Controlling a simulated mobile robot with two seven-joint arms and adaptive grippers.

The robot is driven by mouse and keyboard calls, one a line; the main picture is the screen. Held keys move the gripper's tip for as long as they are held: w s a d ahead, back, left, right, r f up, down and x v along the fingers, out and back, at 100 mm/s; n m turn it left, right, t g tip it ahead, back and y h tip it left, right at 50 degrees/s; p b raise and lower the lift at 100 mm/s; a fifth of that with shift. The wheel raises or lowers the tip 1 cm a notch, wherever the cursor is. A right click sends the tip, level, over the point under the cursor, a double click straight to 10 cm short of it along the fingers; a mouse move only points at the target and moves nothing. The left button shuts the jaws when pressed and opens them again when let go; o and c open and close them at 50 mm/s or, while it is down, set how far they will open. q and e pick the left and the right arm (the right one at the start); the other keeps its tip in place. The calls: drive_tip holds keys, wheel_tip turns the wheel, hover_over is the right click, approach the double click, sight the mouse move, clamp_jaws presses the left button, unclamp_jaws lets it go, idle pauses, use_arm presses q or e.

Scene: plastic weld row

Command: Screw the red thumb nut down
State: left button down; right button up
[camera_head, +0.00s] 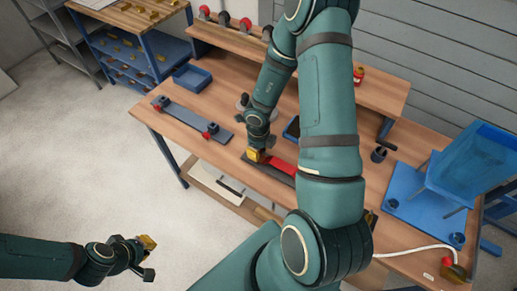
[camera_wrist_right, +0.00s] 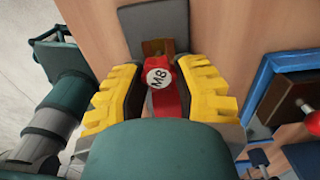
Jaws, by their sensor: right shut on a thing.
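The red thumb nut (camera_wrist_right: 158,77) has a white top marked M8 and sits between the yellow fingers of my right gripper (camera_wrist_right: 157,92) in the right wrist view. The right gripper (camera_head: 257,156) is shut on it, above a dark fixture with a red part (camera_head: 283,166) on the bench. In the head view the fingers hide the nut. The nut's underside and thread are hidden, so how far down it sits cannot be told. My left gripper (camera_head: 147,257) is at the lower left, away from the bench, with its fingers apart and nothing between them.
A grey bar (camera_head: 184,117) with red knobs lies to the left on the wooden bench (camera_head: 232,92). A blue tray (camera_head: 192,77) stands behind it. A blue chair-like part (camera_head: 470,165) stands at the right, with a white hose (camera_head: 415,249) near the front edge.

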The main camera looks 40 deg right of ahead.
drive_tip(key=shift+f, duration=0.4)
drive_tip(key=shift+p, duration=0.3)
idle(0.8)
drive_tip(key=shift+f, duration=0.45)
idle(0.8)
drive_tip(key=m+b, duration=0.1)
drive_tip(key=m, duration=0.6)
drive_tip(key=shift+w+a+b, duration=0.1)
drive_tip(key=shift+b, duration=0.2)
drive_tip(key=m+b, duration=0.1)
drive_tip(key=m, duration=0.5)
drive_tip(key=shift+w+a, duration=0.1)
drive_tip(key=shift+c, duration=0.5)
drive_tip(key=m, duration=0.3)
drive_tip(key=shift+b, duration=0.35)
drive_tip(key=m, duration=0.3)
drive_tip(key=shift+a+m, duration=0.1)
drive_tip(key=shift+m, duration=0.2)
drive_tip(key=o, duration=0.8)
